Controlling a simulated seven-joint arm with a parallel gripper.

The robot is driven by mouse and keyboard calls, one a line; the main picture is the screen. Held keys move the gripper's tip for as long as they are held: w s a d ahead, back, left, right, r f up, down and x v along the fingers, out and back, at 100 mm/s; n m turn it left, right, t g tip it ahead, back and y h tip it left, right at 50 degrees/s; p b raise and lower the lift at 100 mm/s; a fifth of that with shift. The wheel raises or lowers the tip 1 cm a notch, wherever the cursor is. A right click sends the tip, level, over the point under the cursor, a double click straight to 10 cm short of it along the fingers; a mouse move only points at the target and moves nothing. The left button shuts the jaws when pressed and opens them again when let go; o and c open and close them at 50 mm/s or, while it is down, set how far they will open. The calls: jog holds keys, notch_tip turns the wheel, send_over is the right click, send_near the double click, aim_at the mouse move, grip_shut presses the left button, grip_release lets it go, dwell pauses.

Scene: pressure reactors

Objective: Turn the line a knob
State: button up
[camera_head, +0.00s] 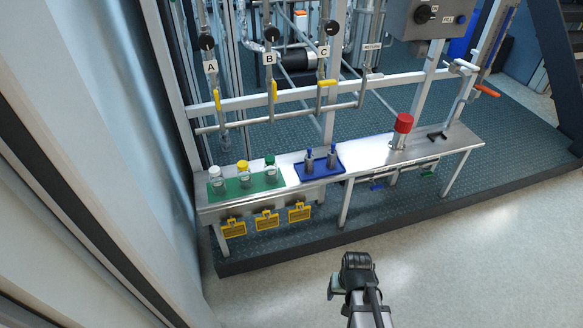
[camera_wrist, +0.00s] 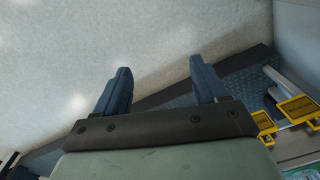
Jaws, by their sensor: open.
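The line A label (camera_head: 210,66) hangs on the leftmost of three vertical pipes at the back in the head view. A round black knob (camera_head: 206,41) sits just above this label. A yellow lever handle (camera_head: 217,99) is on the same pipe below it, roughly upright. My gripper (camera_wrist: 160,82) is open and empty in the wrist view, its two dark fingers apart over pale floor. In the head view my arm's end is low at the front, in front of the bench and far from the line A knob. The wrist view does not show the knob.
A metal bench (camera_head: 371,152) stands before the pipes. It carries a green mat (camera_head: 230,187) with three bottles, a blue tray (camera_head: 326,171) and a red-topped fitting (camera_head: 403,123). Yellow tags (camera_head: 267,222) hang from its front edge. A pale wall is at left; front floor is open.

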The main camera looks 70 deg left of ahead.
jog(key=s+a+r+n+g+y, duration=0.2)
jog(key=s+a+r+n+y, duration=0.55)
jog(key=s+a+r, duration=2.3)
jog(key=m+t+y, duration=0.3)
jog(key=m+y, duration=0.2)
jog(key=y, duration=1)
send_near(207, 46)
jog(key=shift+n, duration=0.35)
jog(key=x, duration=1.1)
jog(key=shift+a+r, duration=0.1)
jog(key=shift+a, duration=0.05)
